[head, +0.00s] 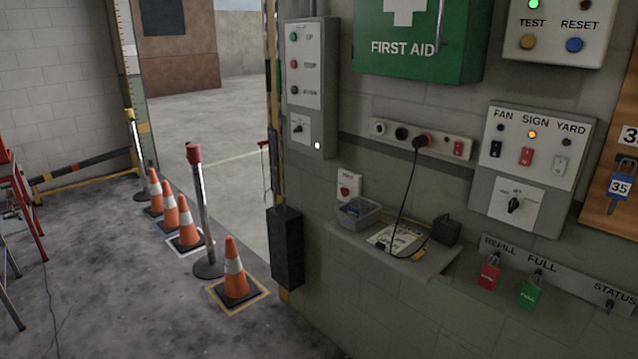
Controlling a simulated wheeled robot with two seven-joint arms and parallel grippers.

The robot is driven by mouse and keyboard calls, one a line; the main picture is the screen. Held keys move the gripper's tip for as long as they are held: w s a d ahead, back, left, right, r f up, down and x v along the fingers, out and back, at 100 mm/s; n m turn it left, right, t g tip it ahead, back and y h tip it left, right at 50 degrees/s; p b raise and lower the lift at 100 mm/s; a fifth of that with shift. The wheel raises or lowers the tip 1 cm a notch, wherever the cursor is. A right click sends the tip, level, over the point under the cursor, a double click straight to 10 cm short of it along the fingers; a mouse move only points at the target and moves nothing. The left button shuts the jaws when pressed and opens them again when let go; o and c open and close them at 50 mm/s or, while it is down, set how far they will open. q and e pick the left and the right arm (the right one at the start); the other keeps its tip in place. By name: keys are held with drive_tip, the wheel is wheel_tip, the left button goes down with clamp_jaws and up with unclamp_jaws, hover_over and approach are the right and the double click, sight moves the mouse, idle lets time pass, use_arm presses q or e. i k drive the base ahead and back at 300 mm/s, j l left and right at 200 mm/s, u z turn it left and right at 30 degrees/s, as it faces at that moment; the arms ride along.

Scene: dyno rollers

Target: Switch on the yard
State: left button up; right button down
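A grey switch box (485,190) on the wall at the right carries a white panel labelled FAN, SIGN and YARD. The YARD switch (560,164) is a pale rocker at the panel's right; its lamp (567,142) is dark. The red SIGN switch (526,156) sits in the middle, under a lit orange lamp (532,134). The black FAN switch (495,149) is at the left, under a dark lamp (500,127). A black rotary knob (514,205) is on a lower white plate; its small lettering is hard to read. Neither gripper is in view.
A TEST/RESET panel (553,50) hangs above the box. A small shelf (405,268) juts out below. Cones (236,275) stand at left.

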sight(560, 165)
drive_tip(key=z, duration=1.2)
